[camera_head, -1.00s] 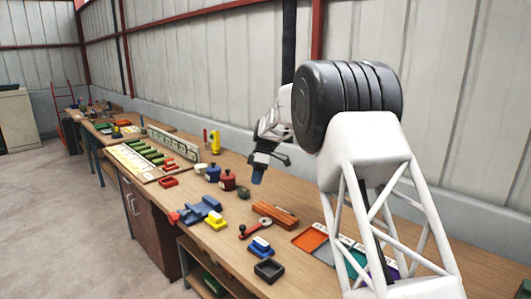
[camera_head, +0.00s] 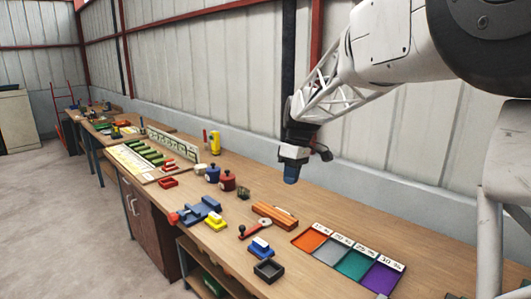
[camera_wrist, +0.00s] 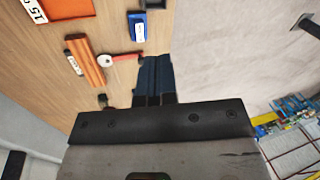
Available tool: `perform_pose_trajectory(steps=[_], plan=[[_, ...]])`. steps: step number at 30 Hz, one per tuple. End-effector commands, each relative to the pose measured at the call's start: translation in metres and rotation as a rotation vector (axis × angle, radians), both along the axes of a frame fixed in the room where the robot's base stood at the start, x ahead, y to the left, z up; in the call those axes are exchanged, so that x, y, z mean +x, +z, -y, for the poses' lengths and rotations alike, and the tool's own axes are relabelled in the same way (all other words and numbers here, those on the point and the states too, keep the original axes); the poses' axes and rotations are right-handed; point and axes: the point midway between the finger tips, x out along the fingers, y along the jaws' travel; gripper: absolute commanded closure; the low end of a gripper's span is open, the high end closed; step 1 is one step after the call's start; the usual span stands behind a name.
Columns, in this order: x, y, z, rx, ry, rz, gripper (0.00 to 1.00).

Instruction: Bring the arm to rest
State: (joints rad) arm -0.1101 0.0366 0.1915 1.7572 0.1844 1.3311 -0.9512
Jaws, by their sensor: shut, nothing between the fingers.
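My gripper (camera_head: 291,174) hangs above the back part of the workbench (camera_head: 330,205), pointing down, with its blue fingertips together and nothing held. In the wrist view my gripper (camera_wrist: 154,75) shows its two dark blue fingers side by side, over the bench edge in that view. My arm reaches in from the upper right. No object touches the fingers.
Below are an orange-brown block (camera_head: 275,215), a red tool with a round end (camera_head: 255,229), a blue-and-white block (camera_head: 260,247) and a black tray (camera_head: 268,271). Coloured trays (camera_head: 345,258) lie to the right. Blue and red pots (camera_head: 227,180) stand left. The wall is close behind.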

Motion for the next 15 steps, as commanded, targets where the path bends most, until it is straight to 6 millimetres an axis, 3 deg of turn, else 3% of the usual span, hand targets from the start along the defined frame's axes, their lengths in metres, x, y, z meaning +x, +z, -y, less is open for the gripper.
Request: perform_pose_trajectory(steps=[15], plan=[[-0.124, 0.016, 0.046, -0.085, -0.319, 0.088, 1.0]])
